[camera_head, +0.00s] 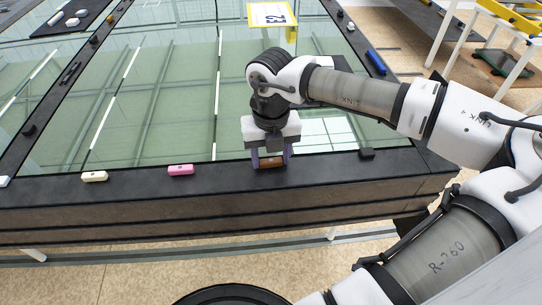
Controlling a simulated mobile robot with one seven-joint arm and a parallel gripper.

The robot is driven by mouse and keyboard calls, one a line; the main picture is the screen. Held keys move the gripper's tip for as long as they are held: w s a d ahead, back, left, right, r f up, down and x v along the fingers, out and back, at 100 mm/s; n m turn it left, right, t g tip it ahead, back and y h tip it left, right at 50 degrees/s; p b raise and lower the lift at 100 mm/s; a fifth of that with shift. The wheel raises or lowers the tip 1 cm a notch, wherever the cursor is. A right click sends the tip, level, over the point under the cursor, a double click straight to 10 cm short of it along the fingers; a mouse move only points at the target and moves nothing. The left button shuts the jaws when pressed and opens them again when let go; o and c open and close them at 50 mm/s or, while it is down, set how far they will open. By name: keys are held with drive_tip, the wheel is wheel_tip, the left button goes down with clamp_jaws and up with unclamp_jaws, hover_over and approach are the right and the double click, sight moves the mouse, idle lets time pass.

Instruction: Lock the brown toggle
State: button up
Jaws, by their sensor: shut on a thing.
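The brown toggle (270,162) sits on the near black rail of the glazed frame, right of the pink toggle. My gripper (270,158) points down over it, with its purple fingers on the left and right sides of it. The gripper is shut on the brown toggle. The palm and fingers hide part of it, and I cannot tell whether it is turned to a locked position.
A pink toggle (181,170) and a cream toggle (94,176) lie left along the same rail (225,183). A black block (366,153) is to the right. A blue piece (376,62) lies on the right rail. A yellow "E2" sign (270,14) stands behind my wrist.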

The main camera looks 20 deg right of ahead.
sight(271, 160)
drive_tip(key=n+b, duration=0.3)
drive_tip(key=shift+f, duration=0.25)
drive_tip(key=n+b, duration=0.4)
drive_tip(key=n, duration=0.1)
drive_tip(key=shift+r+n+b, duration=0.1)
drive_tip(key=shift+n+b, duration=0.2)
drive_tip(key=shift+b, duration=0.05)
drive_tip(key=n+b, duration=0.2)
drive_tip(key=n, duration=0.2)
drive_tip(key=shift+n+b, duration=0.3)
drive_tip(key=shift+r+n+b, duration=0.15)
drive_tip(key=shift+n+b, duration=0.75)
drive_tip(key=shift+n, duration=1.2)
drive_tip(key=o, duration=1)
drive_tip(key=shift+r, duration=0.1)
wheel_tip(271, 160, up, 14)
drive_tip(key=shift+f, duration=0.15)
